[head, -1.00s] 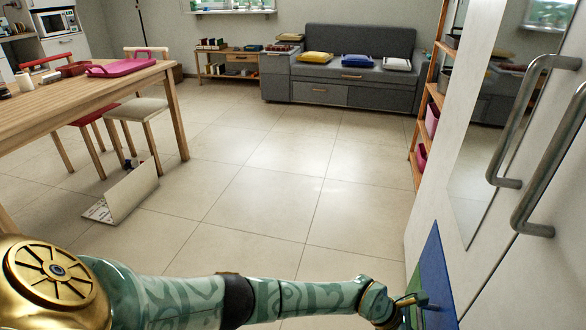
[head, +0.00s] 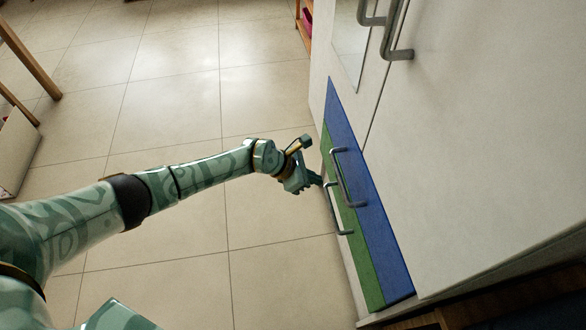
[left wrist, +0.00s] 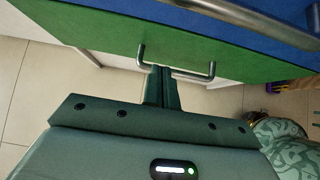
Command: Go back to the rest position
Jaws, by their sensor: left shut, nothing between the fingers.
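My left arm reaches in from the left in the head view. My left gripper (head: 316,180) is beside the handles of a low cabinet with a green drawer (head: 366,262) and a blue drawer (head: 376,215). In the left wrist view the gripper's dark fingers (left wrist: 161,78) are together and empty. Their tips overlap the silver handle (left wrist: 212,72) of the green drawer (left wrist: 90,35); I cannot tell whether they touch it. The right gripper is not in view.
A tall white cabinet door (head: 490,130) with grey handles (head: 390,40) stands at the right. A wooden table leg (head: 30,60) shows at the upper left. Tiled floor (head: 165,100) is clear between them.

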